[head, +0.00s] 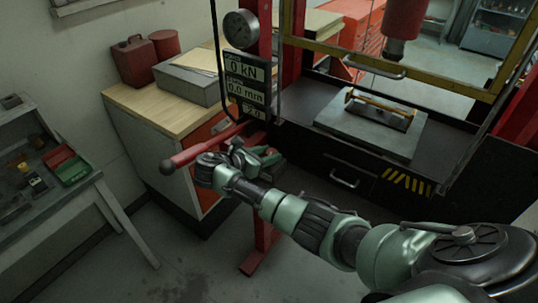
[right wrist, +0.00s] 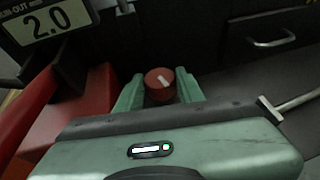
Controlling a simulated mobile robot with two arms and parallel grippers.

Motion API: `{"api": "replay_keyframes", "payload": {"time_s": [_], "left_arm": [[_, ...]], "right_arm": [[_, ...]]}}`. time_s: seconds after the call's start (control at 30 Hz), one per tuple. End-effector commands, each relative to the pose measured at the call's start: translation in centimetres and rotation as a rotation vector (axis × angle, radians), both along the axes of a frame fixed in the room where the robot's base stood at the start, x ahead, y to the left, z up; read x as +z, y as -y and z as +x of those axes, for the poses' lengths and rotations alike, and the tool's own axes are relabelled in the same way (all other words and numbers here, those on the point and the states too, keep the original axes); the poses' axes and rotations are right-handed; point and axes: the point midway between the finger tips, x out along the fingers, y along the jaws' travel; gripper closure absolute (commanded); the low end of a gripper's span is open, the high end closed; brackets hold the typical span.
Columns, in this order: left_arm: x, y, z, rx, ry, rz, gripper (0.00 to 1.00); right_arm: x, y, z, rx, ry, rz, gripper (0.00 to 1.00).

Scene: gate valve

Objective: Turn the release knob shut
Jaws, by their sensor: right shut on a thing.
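The release knob (right wrist: 160,85) is a round red knob with a white pointer mark, seen in the right wrist view. The mark points up and slightly to the right. My right gripper (right wrist: 159,80) has one green finger on each side of the knob and is shut on it. In the head view my right gripper (head: 266,156) is low beside the press frame, below the display, and the knob is mostly hidden there. My left gripper is not in view.
A red lever (head: 205,148) with a dark ball end sticks out left, close to my right gripper. The display (head: 246,88) reads 0 kN and 0.0 mm. A part with a yellow bar (head: 380,110) rests on a plate on the press bed. A wooden-topped cabinet (head: 150,107) stands left.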

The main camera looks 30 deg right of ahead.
Motion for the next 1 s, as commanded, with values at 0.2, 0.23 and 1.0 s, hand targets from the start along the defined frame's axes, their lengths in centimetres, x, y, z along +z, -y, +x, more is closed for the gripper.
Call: {"api": "replay_keyframes", "payload": {"time_s": [0.2,0.23,1.0], "left_arm": [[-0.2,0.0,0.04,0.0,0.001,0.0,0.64],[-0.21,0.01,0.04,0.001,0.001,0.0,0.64],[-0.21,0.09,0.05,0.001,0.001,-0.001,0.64]], "right_arm": [[-0.07,-0.03,0.06,-0.045,0.001,0.002,1.0],[-0.07,-0.02,0.07,-0.047,0.001,0.002,1.0],[-0.04,0.01,0.06,-0.05,0.001,0.001,0.41]]}}
